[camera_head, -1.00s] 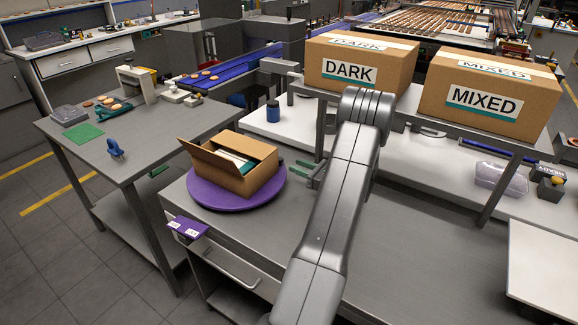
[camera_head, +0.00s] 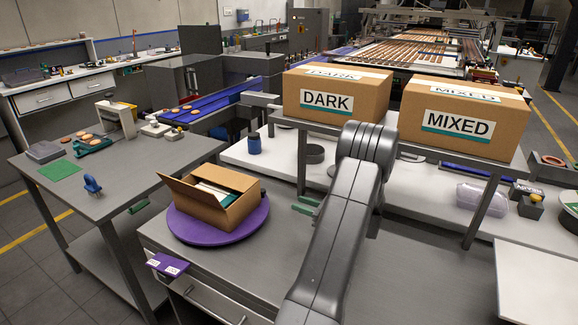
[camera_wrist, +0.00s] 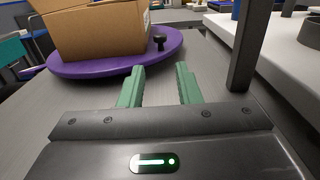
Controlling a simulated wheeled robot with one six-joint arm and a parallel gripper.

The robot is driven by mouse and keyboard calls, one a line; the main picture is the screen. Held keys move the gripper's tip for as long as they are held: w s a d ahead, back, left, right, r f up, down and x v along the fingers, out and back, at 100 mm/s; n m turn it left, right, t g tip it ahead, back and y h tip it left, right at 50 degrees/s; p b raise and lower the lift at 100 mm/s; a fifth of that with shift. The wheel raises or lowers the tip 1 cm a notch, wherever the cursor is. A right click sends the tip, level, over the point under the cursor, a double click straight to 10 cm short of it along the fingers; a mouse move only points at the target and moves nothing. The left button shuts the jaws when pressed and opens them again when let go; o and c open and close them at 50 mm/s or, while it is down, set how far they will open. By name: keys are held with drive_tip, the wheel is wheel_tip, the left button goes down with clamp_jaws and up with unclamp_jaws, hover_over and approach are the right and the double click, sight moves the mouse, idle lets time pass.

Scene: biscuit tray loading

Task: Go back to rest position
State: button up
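My gripper (camera_wrist: 160,88) shows in the wrist view as two green fingers, apart with nothing between them, above the grey bench. In the head view its green fingers (camera_head: 306,206) show just right of the purple turntable, partly hidden behind my arm. An open cardboard box (camera_head: 228,205) with packs inside stands on the purple turntable (camera_head: 185,230). The box (camera_wrist: 95,30) and turntable (camera_wrist: 90,68) also show ahead and left in the wrist view, apart from my fingers.
Boxes labelled DARK (camera_head: 345,105) and MIXED (camera_head: 440,130) stand on a raised shelf (camera_head: 400,143) behind my arm. A shelf post (camera_wrist: 248,45) rises close to the right of my gripper. A blue jar (camera_head: 254,144) stands behind the turntable.

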sight(265, 192)
drive_tip(key=p+x, duration=0.2)
drive_tip(key=x, duration=1.1)
drive_tip(key=shift+p, duration=0.4)
drive_tip(key=shift+s+a, duration=0.1)
drive_tip(key=shift+s, duration=0.1)
